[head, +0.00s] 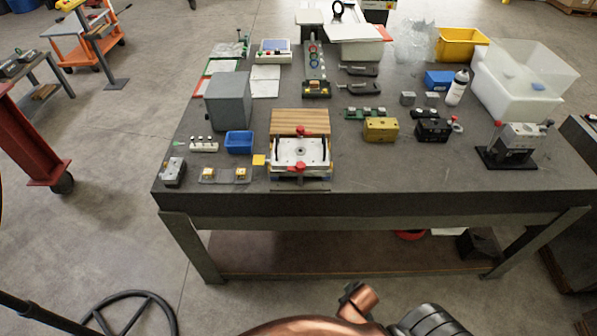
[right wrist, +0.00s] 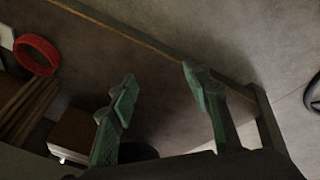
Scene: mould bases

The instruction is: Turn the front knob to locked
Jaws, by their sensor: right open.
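The mould base (head: 285,152) is a pale metal block with a round centre opening, standing near the front edge of the table. Its red front knob (head: 300,168) sits on the near side, and a second red knob (head: 300,131) sits on the far side. Which way the front knob points is too small to tell. My right gripper (right wrist: 157,75) shows in the right wrist view with its green-padded fingers spread apart and nothing between them. It is away from the mould base, with the table's lower shelf in its view. My left gripper is not in view.
On the table (head: 380,180), a blue bin (head: 239,141), a grey box (head: 228,100) and a yellow block (head: 381,129) stand around the mould base. A dark stand (head: 507,157) is at the right. The front right tabletop is clear. A red ring (right wrist: 37,55) lies below.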

